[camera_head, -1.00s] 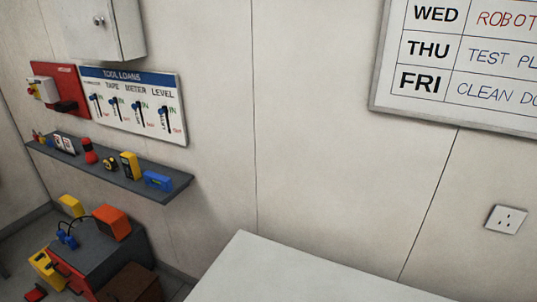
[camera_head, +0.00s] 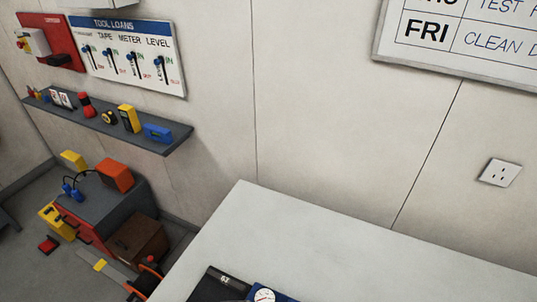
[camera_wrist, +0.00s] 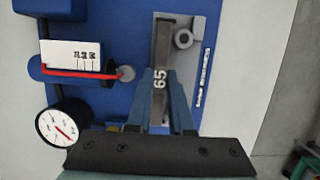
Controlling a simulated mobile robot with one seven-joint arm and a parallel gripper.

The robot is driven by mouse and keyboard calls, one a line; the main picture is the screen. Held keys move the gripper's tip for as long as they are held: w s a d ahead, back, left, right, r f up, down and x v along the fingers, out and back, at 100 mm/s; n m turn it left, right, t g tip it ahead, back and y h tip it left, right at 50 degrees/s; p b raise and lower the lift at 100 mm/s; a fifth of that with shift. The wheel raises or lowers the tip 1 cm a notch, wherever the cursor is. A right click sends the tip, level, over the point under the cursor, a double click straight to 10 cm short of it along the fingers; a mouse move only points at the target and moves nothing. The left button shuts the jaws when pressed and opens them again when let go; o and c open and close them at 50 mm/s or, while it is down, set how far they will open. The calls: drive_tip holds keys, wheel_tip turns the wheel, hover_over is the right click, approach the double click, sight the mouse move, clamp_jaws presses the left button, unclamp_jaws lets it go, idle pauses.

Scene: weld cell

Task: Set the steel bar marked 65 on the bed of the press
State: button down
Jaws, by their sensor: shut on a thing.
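In the wrist view my gripper (camera_wrist: 160,88) is shut on the steel bar marked 65 (camera_wrist: 161,50), a long dark grey bar with the white number between the fingers. The bar points away from the gripper. It lies over the grey bed (camera_wrist: 204,25) of the blue press (camera_wrist: 105,12); I cannot tell whether it touches the bed or hovers above it. The press carries a round white gauge (camera_wrist: 57,129) with a red needle. In the head view the press's gauge (camera_head: 264,296) shows at the bottom edge; my gripper and the bar are out of that view.
A round grey fitting (camera_wrist: 184,39) stands close to the right of the bar. A red lever (camera_wrist: 75,72) and white scale card (camera_wrist: 73,53) are to its left. The pale bench top (camera_head: 350,255) is clear toward the back.

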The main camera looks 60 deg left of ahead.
drive_tip(key=c, duration=0.7)
unclamp_jaws()
wheel_tip(320, 180, up, 7)
drive_tip(key=p, duration=0.7)
drive_tip(key=shift+p, duration=0.35)
